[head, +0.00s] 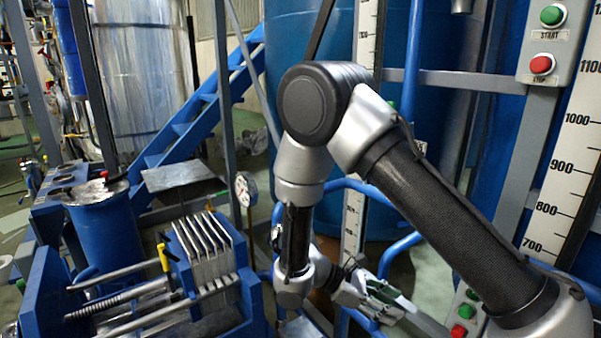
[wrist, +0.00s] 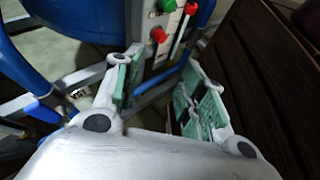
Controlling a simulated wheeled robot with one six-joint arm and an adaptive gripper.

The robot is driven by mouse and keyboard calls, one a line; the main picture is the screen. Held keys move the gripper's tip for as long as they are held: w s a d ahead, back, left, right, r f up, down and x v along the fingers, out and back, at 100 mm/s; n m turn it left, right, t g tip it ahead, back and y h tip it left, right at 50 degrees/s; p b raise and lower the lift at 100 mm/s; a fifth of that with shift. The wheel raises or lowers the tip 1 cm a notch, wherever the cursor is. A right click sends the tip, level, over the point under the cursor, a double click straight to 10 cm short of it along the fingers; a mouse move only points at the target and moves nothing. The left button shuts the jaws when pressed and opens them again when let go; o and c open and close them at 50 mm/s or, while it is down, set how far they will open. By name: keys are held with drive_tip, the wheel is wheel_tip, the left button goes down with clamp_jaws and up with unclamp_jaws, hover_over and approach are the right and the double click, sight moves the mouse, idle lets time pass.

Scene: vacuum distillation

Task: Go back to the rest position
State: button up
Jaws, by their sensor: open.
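My gripper (head: 378,294) is low in the middle of the head view, below my bent arm and in front of blue pipes. In the wrist view my gripper (wrist: 165,82) has its two green-padded fingers spread apart, with nothing between them. Beyond the fingers in the wrist view is a control box with a green button (wrist: 167,6) and a red button (wrist: 158,35). The fingers look apart from it.
A blue filter press with white plates (head: 207,248) stands at the left. A pressure gauge (head: 246,190) is beside it. Blue stairs (head: 195,120) rise behind. A START/STOP box (head: 545,42) and a scale (head: 565,170) are at the right.

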drive_tip(key=s+d+r+m+t+y, duration=0.2)
drive_tip(key=s+d+r+m+y, duration=0.2)
drive_tip(key=r, duration=0.6)
drive_tip(key=s+d+r+m+t+y, duration=0.2)
drive_tip(key=s+d+r+m+y, duration=0.2)
drive_tip(key=r, duration=0.6)
drive_tip(key=s+d+r+m+t+y, duration=0.2)
drive_tip(key=s+d+r+m+y, duration=0.2)
drive_tip(key=d+r+m, duration=0.3)
wheel_tip(320, 180, up, 3)
drive_tip(key=shift+d+f+y, duration=0.1)
drive_tip(key=shift+d+y, duration=0.2)
drive_tip(key=shift+d, duration=0.15)
drive_tip(key=shift+w, duration=0.1)
